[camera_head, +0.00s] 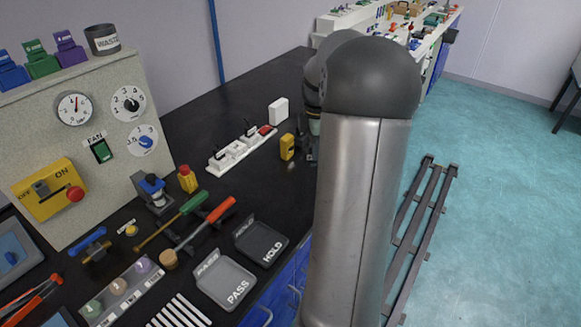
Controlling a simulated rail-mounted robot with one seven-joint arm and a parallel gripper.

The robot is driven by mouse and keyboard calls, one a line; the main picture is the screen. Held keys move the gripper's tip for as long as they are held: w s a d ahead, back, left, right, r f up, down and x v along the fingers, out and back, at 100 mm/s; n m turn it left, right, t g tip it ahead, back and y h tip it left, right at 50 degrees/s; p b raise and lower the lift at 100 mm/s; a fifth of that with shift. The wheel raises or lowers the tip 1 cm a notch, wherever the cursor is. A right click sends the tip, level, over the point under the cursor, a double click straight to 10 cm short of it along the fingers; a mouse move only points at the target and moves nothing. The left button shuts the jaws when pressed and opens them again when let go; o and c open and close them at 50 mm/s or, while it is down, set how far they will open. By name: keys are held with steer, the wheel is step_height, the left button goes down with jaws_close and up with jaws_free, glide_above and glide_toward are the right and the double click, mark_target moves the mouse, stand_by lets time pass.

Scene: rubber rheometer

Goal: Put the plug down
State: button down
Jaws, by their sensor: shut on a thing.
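My arm comes down the right of the middle, and my gripper (302,150) shows only in part beside it, dark and low over the black bench. My gripper is shut on a small yellow block, which I take to be the plug (287,147). The plug is upright at the gripper's left side. I cannot tell whether its underside touches the bench. A white power strip (240,149) with dark plugs or switches and a red part at its far end lies to the left. The rest of my gripper is hidden by my arm.
A white box (278,111) stands behind the plug. The PASS tray (225,281) and HOLD tray (261,243) lie nearer, by an orange-handled tool (221,210). A control panel (95,130) stands left. Black bench (240,105) behind the strip is clear.

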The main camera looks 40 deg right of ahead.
steer(key=shift+w+a+f+p, duration=0.1)
steer(key=shift+w+f+p, duration=0.15)
steer(key=shift+w+f, duration=1.5)
steer(key=shift+w+a+f+p, duration=0.1)
steer(key=shift+w+f+p, duration=0.1)
steer(key=shift+w+f, duration=1.45)
steer(key=shift+w+a+f+p, duration=0.1)
steer(key=shift+w+f+p, duration=0.15)
steer(key=shift+w+f, duration=1.5)
steer(key=shift+s+f, duration=0.35)
steer(key=shift+s, duration=0.05)
steer(key=shift+f, duration=0.15)
steer(key=c, duration=1.3)
jaws_free()
steer(key=shift+o, duration=0.2)
